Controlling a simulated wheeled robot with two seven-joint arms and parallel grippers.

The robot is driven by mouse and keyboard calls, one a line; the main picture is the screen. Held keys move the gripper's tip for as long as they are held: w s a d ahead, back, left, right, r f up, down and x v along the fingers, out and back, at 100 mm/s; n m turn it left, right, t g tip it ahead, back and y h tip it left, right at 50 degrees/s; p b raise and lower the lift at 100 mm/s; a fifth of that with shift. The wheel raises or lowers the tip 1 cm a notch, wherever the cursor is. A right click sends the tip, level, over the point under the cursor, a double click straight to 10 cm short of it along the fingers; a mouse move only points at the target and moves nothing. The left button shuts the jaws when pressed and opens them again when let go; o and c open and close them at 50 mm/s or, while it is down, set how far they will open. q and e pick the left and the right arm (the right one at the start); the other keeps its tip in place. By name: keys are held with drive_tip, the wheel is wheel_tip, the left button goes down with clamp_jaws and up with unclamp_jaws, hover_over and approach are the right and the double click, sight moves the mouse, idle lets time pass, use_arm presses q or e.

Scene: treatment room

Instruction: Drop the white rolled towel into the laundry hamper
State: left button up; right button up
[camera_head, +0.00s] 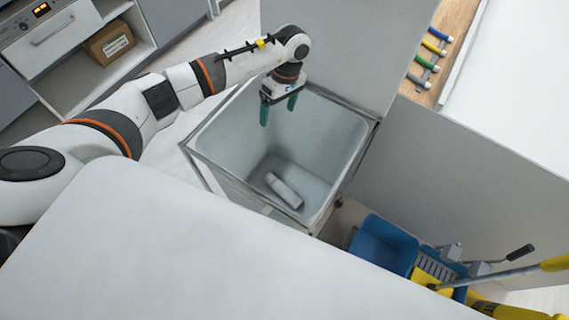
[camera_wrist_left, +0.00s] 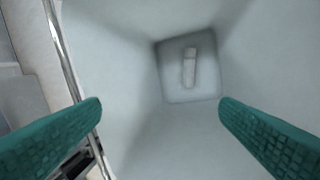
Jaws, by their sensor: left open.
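The white rolled towel (camera_head: 284,190) lies on the bottom of the laundry hamper (camera_head: 232,144). It also shows in the left wrist view (camera_wrist_left: 189,68), on the floor of the hamper (camera_wrist_left: 130,120). The hamper has a metal frame and pale inner walls. My left gripper (camera_head: 278,110) is above the hamper's far part, pointing down, with its green fingers apart and nothing between them. The fingers also show wide apart in the left wrist view (camera_wrist_left: 160,108). The towel is well below the gripper and not touching it. My right gripper is not in view.
A white surface (camera_head: 190,250) fills the foreground. A blue bucket (camera_head: 383,246) with yellow parts stands right of the hamper. A wooden top with several coloured-handled items (camera_head: 432,47) is at upper right. A cardboard box (camera_head: 109,42) sits on a shelf at upper left.

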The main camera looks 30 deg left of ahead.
use_arm(q)
drive_tip(key=a+b+v, duration=0.1)
drive_tip(key=v, duration=0.9)
drive_tip(key=shift+d+r+b, duration=0.4)
drive_tip(key=shift+d, duration=0.1)
drive_tip(key=shift+f, duration=0.1)
